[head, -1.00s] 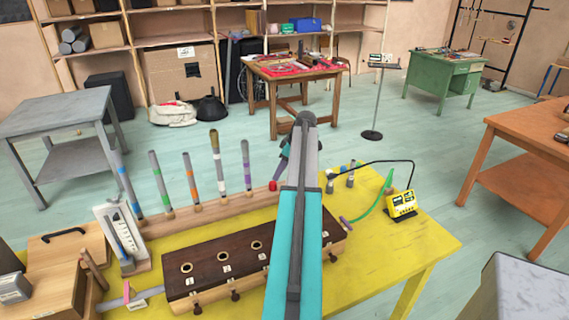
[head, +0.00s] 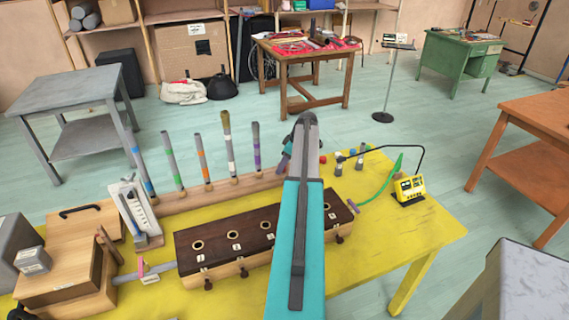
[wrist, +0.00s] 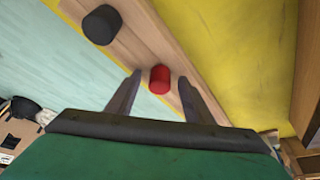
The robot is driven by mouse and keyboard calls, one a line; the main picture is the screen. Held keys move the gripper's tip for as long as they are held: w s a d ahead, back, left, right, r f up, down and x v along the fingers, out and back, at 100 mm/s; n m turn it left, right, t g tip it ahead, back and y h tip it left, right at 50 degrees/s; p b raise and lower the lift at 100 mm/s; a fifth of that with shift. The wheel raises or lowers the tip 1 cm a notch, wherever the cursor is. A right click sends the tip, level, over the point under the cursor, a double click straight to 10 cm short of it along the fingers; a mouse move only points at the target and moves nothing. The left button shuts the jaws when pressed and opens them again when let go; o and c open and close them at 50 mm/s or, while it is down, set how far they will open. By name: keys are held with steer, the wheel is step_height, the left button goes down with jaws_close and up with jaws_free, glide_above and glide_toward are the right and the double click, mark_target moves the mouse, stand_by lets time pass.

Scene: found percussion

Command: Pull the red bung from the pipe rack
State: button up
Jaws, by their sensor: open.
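The red bung (wrist: 160,79) is a short red cylinder on the wooden pipe rack (wrist: 150,48) in the wrist view. My gripper (wrist: 159,77) is open, with one finger on each side of the bung. A gap shows between each finger and the bung, and I cannot tell how deep the fingers reach. In the head view the rack (head: 205,196) holds several upright pipes with coloured bands. Its right end, with the bung, is hidden there behind my arm.
A dark cylinder (wrist: 101,25) stands on the rack beside the bung. On the yellow table (head: 400,240) are a dark wooden box with holes (head: 225,240), a yellow meter (head: 409,188) and a green strip (head: 385,183). Clear table lies at the front right.

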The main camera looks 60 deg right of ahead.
steer(key=c, duration=1.1)
steer(key=shift+r, duration=0.1)
steer(key=shift+r+p, duration=0.55)
steer(key=shift+r, duration=1)
steer(key=shift+r+p, duration=0.3)
steer(key=shift+r, duration=1.1)
